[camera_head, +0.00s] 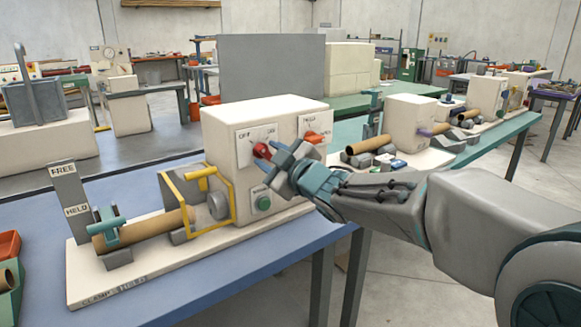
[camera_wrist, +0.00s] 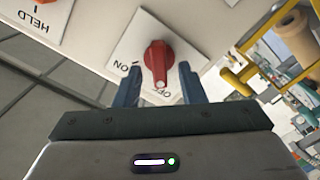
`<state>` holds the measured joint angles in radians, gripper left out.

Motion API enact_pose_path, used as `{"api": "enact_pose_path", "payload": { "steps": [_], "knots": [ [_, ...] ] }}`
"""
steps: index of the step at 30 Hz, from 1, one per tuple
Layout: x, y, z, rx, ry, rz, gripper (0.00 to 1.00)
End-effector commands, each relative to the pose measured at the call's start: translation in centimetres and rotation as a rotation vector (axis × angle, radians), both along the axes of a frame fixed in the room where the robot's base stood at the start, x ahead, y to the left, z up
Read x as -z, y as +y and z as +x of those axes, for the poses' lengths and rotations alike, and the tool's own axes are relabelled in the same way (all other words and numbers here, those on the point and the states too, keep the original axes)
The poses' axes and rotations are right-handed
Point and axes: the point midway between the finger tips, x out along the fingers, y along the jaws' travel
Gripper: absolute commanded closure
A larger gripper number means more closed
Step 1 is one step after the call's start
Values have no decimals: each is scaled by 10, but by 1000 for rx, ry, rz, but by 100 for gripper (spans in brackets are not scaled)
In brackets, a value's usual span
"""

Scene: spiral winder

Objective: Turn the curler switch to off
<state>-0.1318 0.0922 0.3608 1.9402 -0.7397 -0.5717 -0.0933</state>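The curler switch is a red knob on a pale plate marked OFF and ON. In the head view the knob (camera_head: 261,151) shows at the machine's upper front face. In the wrist view the red knob (camera_wrist: 156,58) has a white dot at its lower end, and that end points towards the OFF label. My gripper (camera_head: 273,158) is at the knob. In the wrist view my gripper (camera_wrist: 160,80) is open, with one blue finger on each side of the knob's pointed end. Gaps show on both sides.
A second plate with an orange switch (camera_head: 317,136) is right of the plate. A green button (camera_head: 264,203) is below. A yellow guard frame (camera_head: 224,190) and a brown tube (camera_head: 140,230) are at left on the blue bench (camera_head: 215,280). A FREE/HELD lever plate (camera_head: 68,190) stands beyond.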

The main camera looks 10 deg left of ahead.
Motion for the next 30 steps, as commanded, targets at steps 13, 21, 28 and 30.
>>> {"api": "enact_pose_path", "payload": {
  "steps": [13, 21, 28, 30],
  "knots": [
    [-2, -69, -59, 3, -1, -3, 64],
    [-1, -93, -79, 1, -1, -2, 64],
    [1, -96, -82, -1, 1, -2, 64],
    [1, -96, -82, -1, 1, -2, 64]
  ]
}}
